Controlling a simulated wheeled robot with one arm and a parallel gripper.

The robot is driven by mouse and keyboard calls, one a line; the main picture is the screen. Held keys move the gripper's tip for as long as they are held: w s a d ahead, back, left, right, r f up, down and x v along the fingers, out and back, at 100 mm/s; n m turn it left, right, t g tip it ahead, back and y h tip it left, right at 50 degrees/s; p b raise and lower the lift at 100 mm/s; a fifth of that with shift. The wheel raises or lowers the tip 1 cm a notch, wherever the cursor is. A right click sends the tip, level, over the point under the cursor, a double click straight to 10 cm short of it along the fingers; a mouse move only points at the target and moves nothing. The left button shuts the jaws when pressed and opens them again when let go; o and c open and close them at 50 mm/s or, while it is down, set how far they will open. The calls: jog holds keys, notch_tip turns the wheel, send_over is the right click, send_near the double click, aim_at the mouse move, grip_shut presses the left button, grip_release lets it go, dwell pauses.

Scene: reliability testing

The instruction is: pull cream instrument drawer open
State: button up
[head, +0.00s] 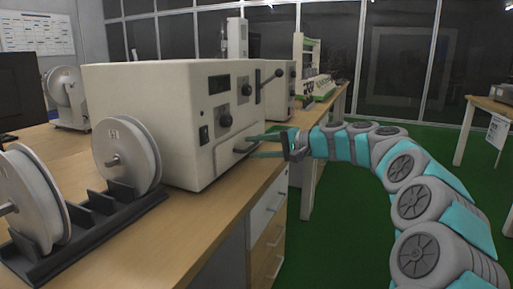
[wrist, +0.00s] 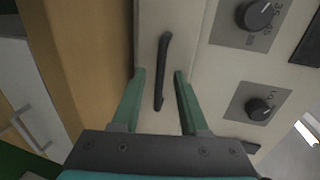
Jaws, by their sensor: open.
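The cream instrument (head: 150,115) stands on the wooden bench, its front panel facing right. In the wrist view its drawer front (wrist: 190,35) is a plain cream panel with a black bar handle (wrist: 162,65). The drawer looks closed. My gripper (head: 252,146) is at the lower part of the instrument's front. In the wrist view my gripper (wrist: 159,74) has its two green fingers apart, one on each side of the handle, with visible gaps to it. I cannot tell how deep the fingers reach around the handle. The fingers partly hide the handle in the head view.
Knobs (wrist: 258,108) and panels sit right of the handle in the wrist view. The bench edge and white and wooden bench drawers (head: 267,205) lie below my gripper. White spools (head: 125,155) on a dark rack stand at the left. Green floor (head: 335,215) is open at right.

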grip_shut()
dwell(0.4)
dwell(1.1)
